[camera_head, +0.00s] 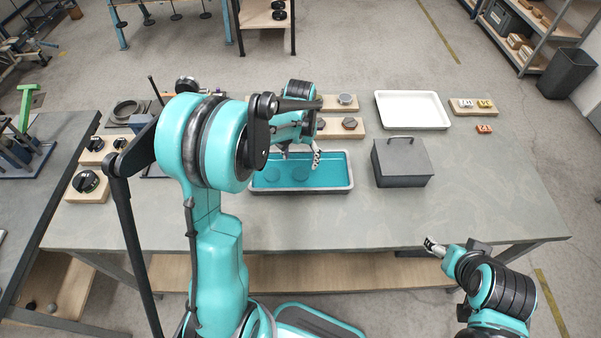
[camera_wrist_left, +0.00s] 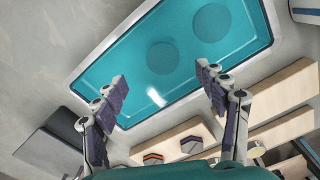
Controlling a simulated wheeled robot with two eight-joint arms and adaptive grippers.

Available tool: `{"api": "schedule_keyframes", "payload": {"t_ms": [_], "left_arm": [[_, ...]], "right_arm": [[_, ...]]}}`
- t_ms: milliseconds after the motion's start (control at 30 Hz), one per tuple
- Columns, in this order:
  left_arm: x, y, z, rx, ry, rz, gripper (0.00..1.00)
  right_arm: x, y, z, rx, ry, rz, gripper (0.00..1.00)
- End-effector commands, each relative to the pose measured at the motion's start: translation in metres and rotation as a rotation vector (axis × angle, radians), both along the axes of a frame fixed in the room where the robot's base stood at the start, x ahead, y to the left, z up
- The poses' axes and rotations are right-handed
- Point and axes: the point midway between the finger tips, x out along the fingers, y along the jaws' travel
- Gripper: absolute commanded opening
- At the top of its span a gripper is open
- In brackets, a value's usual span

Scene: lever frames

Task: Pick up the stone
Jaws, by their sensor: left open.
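My left gripper (camera_head: 301,154) is open over the back part of the teal-filled tray (camera_head: 346,184). In the left wrist view the open fingers (camera_wrist_left: 162,82) hold nothing and frame the tray (camera_wrist_left: 110,75). Two darker round shapes show in the teal, one (camera_head: 271,174) left of the other (camera_head: 300,174). I cannot tell if either is the stone or only a mark. Behind the tray, a wooden board carries a brown, orange-edged block (camera_head: 350,123), also in the wrist view (camera_wrist_left: 152,158), and a grey hexagonal block (camera_wrist_left: 191,145). My right gripper (camera_head: 433,246) is off the table's front edge.
A dark lidded box (camera_head: 403,163) stands right of the teal tray. A white tray (camera_head: 411,109) is behind it. The table's front strip is clear.

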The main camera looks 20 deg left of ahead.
Motion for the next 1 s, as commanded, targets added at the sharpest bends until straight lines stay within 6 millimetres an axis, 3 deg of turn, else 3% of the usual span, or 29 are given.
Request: {"api": "schedule_keyframes", "payload": {"t_ms": [367, 600, 867, 1000], "left_arm": [[0.007, 0.002, -0.039, -0.001, 0.005, 0.0, 0.72], [0.015, 0.004, -0.075, -0.001, 0.004, 0.0, 0.72], [0.015, 0.003, -0.079, -0.001, 0.004, 0.0, 0.72], [0.015, 0.003, -0.079, -0.001, 0.004, 0.0, 0.38]], "right_arm": [[0.0, 0.0, -0.012, 0.0, 0.0, 0.0, 0.69], [0.0, 0.0, -0.025, 0.0, 0.0, 0.0, 0.69], [0.0, 0.0, -0.025, 0.0, 0.0, 0.0, 0.69], [0.0, 0.0, -0.025, 0.0, 0.0, 0.0, 0.69]]}}
